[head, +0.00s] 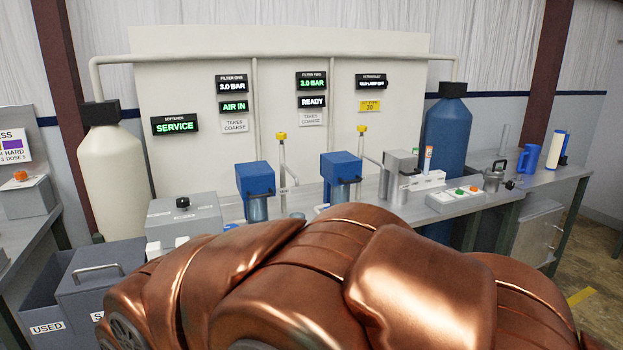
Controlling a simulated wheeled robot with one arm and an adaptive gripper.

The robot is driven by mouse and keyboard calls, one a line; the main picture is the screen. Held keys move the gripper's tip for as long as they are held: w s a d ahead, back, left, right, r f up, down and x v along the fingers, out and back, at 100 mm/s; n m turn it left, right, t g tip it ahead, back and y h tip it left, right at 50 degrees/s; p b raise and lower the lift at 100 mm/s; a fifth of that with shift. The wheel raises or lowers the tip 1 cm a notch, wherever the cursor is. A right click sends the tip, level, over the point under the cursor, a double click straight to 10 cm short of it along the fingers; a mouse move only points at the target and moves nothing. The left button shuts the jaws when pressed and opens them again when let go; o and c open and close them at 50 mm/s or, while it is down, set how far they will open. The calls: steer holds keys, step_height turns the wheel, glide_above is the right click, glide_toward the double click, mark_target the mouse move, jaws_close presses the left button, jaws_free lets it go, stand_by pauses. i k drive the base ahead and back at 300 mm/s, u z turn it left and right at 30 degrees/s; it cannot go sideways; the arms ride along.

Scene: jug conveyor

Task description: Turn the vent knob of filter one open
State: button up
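Filter one is the blue-headed housing (255,179) on the bench at the left, below the sign reading FILTER ONE 3.0 BAR (231,83) and a green AIR IN sign (232,107). Just right of it a thin upright pipe bears a yellow knob (281,136); small lettering near its lower part is too small to read surely. I cannot tell whether this knob is the vent knob or how it is set. My copper arm fills the lower foreground and hides the bench front. My gripper is not in view.
A similar blue filter housing (341,168) with its own yellow knob (361,129) stands to the right. A grey box with a black knob (182,203) is left of filter one. A cream tank (115,175) and blue tank (446,135) flank the panel. Grey bins (95,275) stand lower left.

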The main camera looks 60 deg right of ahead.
mark_target(280, 136)
steer(key=z, duration=3)
steer(key=i, duration=1.05)
steer(key=u, duration=3.4)
